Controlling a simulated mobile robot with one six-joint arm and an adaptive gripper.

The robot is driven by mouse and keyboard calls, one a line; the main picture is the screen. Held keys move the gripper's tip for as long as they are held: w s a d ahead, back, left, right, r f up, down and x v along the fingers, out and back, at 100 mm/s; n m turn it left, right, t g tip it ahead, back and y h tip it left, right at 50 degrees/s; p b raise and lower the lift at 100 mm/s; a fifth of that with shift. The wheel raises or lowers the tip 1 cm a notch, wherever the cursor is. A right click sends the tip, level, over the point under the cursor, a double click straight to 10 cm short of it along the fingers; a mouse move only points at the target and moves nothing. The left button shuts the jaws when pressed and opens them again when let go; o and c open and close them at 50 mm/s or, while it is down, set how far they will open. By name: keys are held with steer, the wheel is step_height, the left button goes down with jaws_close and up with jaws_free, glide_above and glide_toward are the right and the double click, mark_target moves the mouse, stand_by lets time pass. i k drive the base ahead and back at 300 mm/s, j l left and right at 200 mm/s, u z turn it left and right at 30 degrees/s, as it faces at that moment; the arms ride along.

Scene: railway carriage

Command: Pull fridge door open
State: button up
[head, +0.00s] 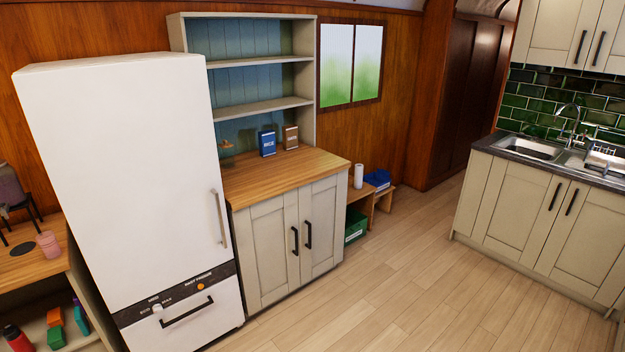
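A tall white fridge (125,170) stands at the left against the wood-panelled wall. Its large upper door (165,190) looks shut, with a vertical silver handle (219,218) near its right edge. Below the door is a dark control strip (175,293) with knobs. Under the strip is a smaller white front with a black bar handle (187,312), which also looks shut. My gripper does not show in the head view.
A beige cabinet (270,243) with a wooden top and shelves stands right of the fridge. A low wooden shelf unit (25,268) is at its left. A sink counter (535,220) stands at the right. The light wooden floor (400,290) is clear between them.

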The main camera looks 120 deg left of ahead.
mark_target(128, 150)
steer(key=k+l+u, duration=0.1)
steer(key=u, duration=4.5)
steer(key=i, duration=0.2)
steer(key=i+z, duration=0.1)
steer(key=i, duration=0.4)
steer(key=i+j+z, duration=0.15)
steer(key=i, duration=0.3)
steer(key=i+j+z, duration=0.1)
steer(key=i, duration=0.35)
steer(key=i+j+z, duration=0.15)
steer(key=i, duration=0.35)
steer(key=i+j+z, duration=0.1)
steer(key=i+j, duration=0.2)
steer(key=i, duration=0.15)
